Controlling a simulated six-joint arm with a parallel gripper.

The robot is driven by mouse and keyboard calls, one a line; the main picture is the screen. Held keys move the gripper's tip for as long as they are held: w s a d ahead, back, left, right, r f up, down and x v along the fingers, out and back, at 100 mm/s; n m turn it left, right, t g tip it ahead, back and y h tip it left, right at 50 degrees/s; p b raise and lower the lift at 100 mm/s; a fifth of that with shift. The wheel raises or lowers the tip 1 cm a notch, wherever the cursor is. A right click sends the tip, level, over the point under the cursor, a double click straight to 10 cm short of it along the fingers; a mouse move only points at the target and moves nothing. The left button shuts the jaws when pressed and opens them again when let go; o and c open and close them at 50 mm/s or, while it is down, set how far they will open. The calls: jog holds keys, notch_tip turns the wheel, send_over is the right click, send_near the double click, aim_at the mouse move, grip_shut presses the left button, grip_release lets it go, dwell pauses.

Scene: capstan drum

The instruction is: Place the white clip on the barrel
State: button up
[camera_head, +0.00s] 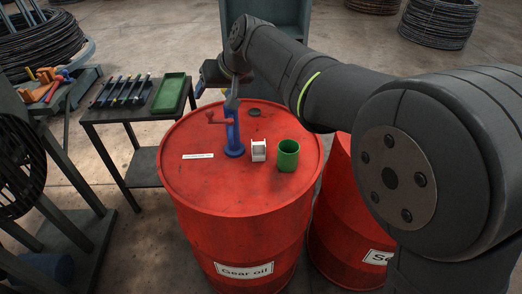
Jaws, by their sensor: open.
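A small white block-like piece with a dark recess, which looks like the white clip (258,151), stands on the red barrel's top (205,175). It is between a blue crank device (233,137) on its left and a green cup (288,156) on its right. My gripper (233,92) hangs above the far part of the barrel top, behind and above the blue device. It is open, and I see nothing held in it. My arm comes in from the right; the fingers are small and partly merge with the dark wrist.
A white label strip (198,156) and a small dark cap (254,113) are on the barrel top. A second red barrel (335,225) stands at right, partly behind my arm. A side table at left holds a green tray (169,93) and several tools. The barrel's front top is clear.

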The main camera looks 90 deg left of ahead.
jog(key=s+d+r+g+y, duration=0.1)
jog(key=d+r+y, duration=0.2)
jog(key=d+y, duration=0.15)
jog(key=w+d+f+m+t+y, duration=0.45)
jog(key=w+d+t, duration=0.3)
jog(key=w, duration=0.45)
send_near(259, 146)
jog(key=shift+n+g+h, duration=0.25)
jog(key=shift+g+h, duration=0.15)
jog(key=shift+g, duration=0.05)
jog(key=x, duration=1)
jog(key=shift+w+a+r, duration=0.25)
jog(key=shift+a, duration=0.25)
jog(key=shift+c, duration=0.3)
jog(key=c, duration=1.1)
